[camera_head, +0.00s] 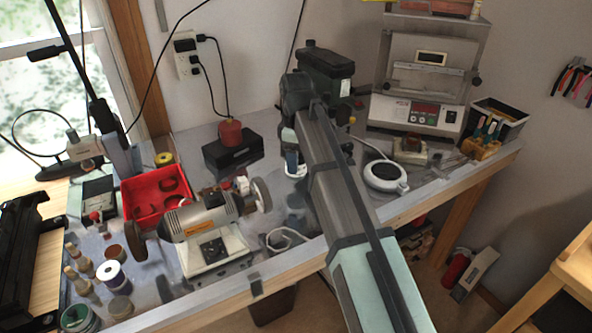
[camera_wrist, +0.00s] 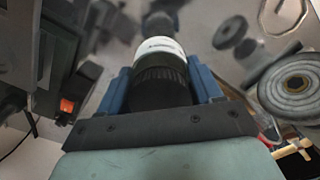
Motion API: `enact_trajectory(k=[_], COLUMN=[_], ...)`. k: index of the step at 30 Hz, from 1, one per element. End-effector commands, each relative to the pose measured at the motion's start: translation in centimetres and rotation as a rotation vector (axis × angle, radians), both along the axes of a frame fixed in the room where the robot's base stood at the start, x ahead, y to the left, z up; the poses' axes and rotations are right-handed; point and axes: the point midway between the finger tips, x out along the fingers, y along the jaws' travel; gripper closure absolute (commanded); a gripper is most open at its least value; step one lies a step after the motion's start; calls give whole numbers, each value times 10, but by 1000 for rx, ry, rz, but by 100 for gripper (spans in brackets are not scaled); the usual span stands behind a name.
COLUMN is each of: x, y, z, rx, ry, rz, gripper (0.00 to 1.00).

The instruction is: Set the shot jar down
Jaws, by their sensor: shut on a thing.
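The shot jar (camera_wrist: 162,62) is between my gripper's blue fingers in the wrist view, with a dark ridged lid toward me and a white band beyond it. My gripper (camera_wrist: 159,84) is shut on it from both sides. In the head view my arm reaches over the metal-topped bench (camera_head: 160,291), and a blue finger shows beside the white part of the jar (camera_head: 296,173). The arm hides most of the jar there. I cannot tell whether the jar's base touches the bench.
A bench grinder (camera_head: 205,222) stands left of my arm, with a red bin (camera_head: 155,194) behind it. A black box (camera_head: 233,152) stands behind the jar. A round white device (camera_head: 384,175) is to the right. Small bottles and spools crowd the front left.

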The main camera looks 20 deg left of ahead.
Motion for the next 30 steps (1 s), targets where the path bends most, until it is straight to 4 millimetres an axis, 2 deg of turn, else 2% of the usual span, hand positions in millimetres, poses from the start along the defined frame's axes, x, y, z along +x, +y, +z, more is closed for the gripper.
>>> enact_trajectory(k=[7, 15, 28, 29, 30], x=[0, 0, 0, 0, 0], y=[0, 0, 0, 0, 0], z=[-15, -41, -45, -45, -45], rx=[0, 0, 0, 0, 0], ry=[0, 0, 0, 0, 0], rz=[0, 1, 1, 1, 1], gripper=[100, 100, 100, 32, 29])
